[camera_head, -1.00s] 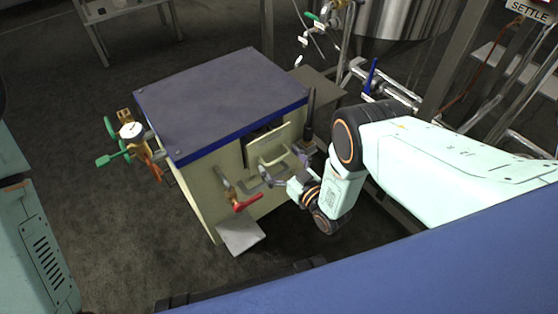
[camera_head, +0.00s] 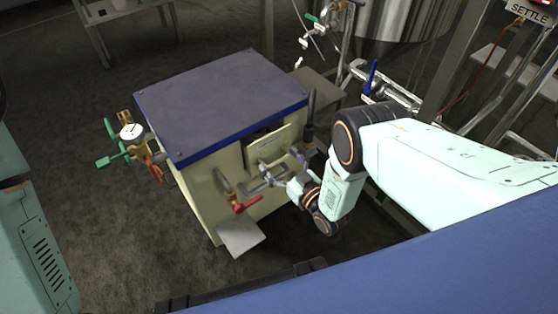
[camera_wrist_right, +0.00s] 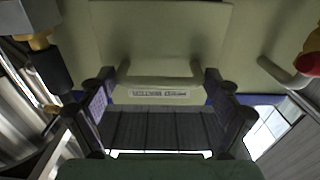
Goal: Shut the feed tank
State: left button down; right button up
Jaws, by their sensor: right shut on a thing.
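A cream box-shaped tank (camera_head: 205,199) with a blue-edged grey lid (camera_head: 222,100) stands in the middle of the head view. I cannot read a name on it. Its front has a pale panel (camera_head: 268,147) with a dark gap above it. The wrist view shows both fingers (camera_wrist_right: 160,112). My left gripper is not in view.
A red-handled lever (camera_head: 245,204) sticks out left of my right gripper, above a grey plate (camera_head: 241,236). Green-handled valves (camera_head: 112,160) and a gauge (camera_head: 131,131) project from the tank's left side. Pipes with a blue handle (camera_head: 371,77) stand behind right. The left floor is clear.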

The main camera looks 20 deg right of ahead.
jog(key=shift+b+x, duration=0.95)
jog(key=shift+x, duration=0.65)
jog(key=shift+r, duration=0.1)
jog(key=o, duration=1.3)
jog(key=shift+w, duration=0.1)
jog(key=shift+o, duration=0.6)
send_near(272, 154)
jog(key=s, duration=0.1)
jog(key=s+r, duration=0.1)
jog(key=shift+s+d+r, duration=0.1)
jog(key=shift+s+d, duration=0.15)
jog(key=shift+s, duration=0.15)
